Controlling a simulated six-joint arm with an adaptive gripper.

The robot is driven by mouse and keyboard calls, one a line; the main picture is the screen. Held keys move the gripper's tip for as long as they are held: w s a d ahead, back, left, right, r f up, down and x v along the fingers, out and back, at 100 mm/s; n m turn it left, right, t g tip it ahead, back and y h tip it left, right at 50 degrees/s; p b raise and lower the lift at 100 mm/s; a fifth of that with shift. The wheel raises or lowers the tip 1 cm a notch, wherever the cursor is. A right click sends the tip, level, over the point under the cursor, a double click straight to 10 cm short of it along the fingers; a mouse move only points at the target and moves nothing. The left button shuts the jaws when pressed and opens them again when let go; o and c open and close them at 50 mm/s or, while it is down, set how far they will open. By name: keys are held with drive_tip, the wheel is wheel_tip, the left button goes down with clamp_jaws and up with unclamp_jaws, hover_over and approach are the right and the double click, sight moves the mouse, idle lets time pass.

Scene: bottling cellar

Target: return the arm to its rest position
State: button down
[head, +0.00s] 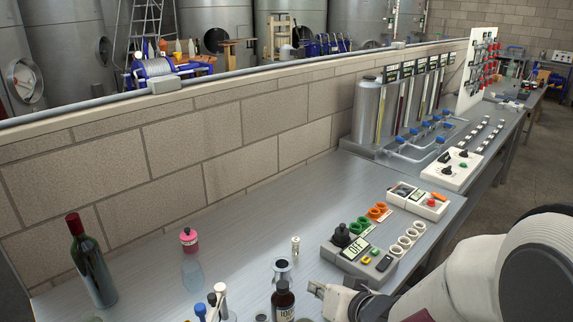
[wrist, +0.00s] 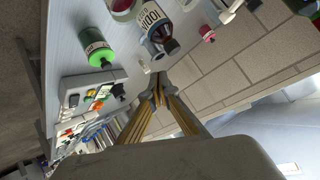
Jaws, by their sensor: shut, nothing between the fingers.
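My gripper (head: 318,291) shows at the bottom of the head view, just right of a dark brown bottle with a white label (head: 283,303). In the wrist view my gripper (wrist: 157,82) has its fingertips together, with nothing between them. There the labelled bottle (wrist: 158,24) appears beyond the fingertips, and a green bottle (wrist: 96,46) lies to the left in the picture. My white arm comes in from the right in the head view and hides part of the bench's front edge.
A tall wine bottle (head: 91,262) and a pink-capped clear bottle (head: 190,258) stand on the steel bench (head: 150,290). A control box (head: 358,257) is right of my gripper. A brick wall (head: 180,150) runs behind. The bench's middle is mostly clear.

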drive_tip(key=s+d+r+g+h, duration=0.1)
drive_tip(key=s+d+r+h, duration=0.6)
drive_tip(key=d, duration=0.4)
drive_tip(key=s+r+g+y, duration=0.1)
drive_tip(key=s+g, duration=0.1)
drive_tip(key=s, duration=0.7)
drive_tip(key=s+r+g, duration=0.1)
drive_tip(key=s+r, duration=0.1)
drive_tip(key=s, duration=0.8)
drive_tip(key=shift+a+g+y, duration=0.3)
drive_tip(key=shift+g+y, duration=0.1)
